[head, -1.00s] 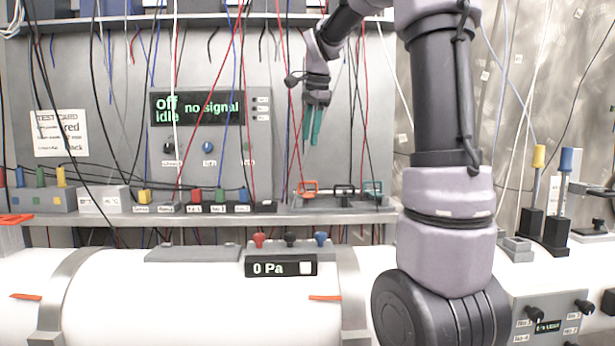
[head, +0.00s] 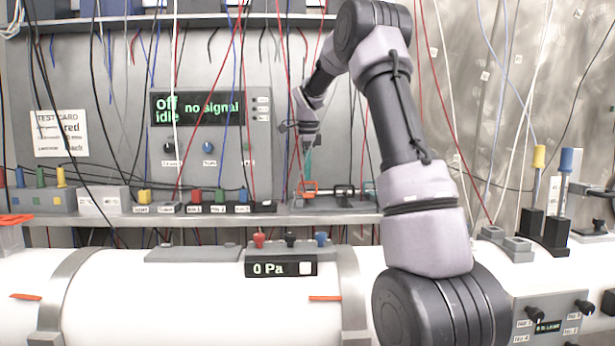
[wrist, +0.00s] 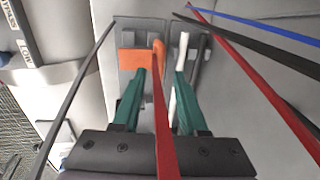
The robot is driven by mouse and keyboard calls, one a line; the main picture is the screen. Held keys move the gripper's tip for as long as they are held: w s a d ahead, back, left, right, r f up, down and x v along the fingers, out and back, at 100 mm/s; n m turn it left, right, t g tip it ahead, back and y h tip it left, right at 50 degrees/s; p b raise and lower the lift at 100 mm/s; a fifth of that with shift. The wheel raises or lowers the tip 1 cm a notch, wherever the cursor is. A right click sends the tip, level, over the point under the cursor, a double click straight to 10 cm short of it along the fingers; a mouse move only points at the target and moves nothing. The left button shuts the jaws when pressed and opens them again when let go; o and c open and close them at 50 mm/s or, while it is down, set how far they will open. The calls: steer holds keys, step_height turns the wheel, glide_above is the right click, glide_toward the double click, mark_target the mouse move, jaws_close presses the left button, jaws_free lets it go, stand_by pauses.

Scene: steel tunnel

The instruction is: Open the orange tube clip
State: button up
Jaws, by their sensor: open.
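The orange tube clip (head: 309,188) sits on a grey base on the shelf, left of a black clip (head: 344,190). In the wrist view the orange clip (wrist: 135,61) shows just beyond my left fingertip, with an orange bar at its right side. My gripper (head: 304,174) points down close to the orange clip. In the wrist view its teal fingers (wrist: 160,80) stand apart, with a red cable crossing between them. A white piece (wrist: 182,46) lies beyond the right fingertip. I cannot tell whether a finger touches the clip.
Red, blue and black cables hang around my gripper; a thin dark cable (wrist: 78,95) runs at its left. The shelf also bears a row of coloured connectors (head: 195,197), and a display panel (head: 210,108) stands behind.

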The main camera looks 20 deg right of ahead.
steer(key=shift+w+d+f, duration=0.1)
steer(key=shift+w+f, duration=0.1)
steer(key=shift+f, duration=0.8)
jaws_close()
stand_by(0.8)
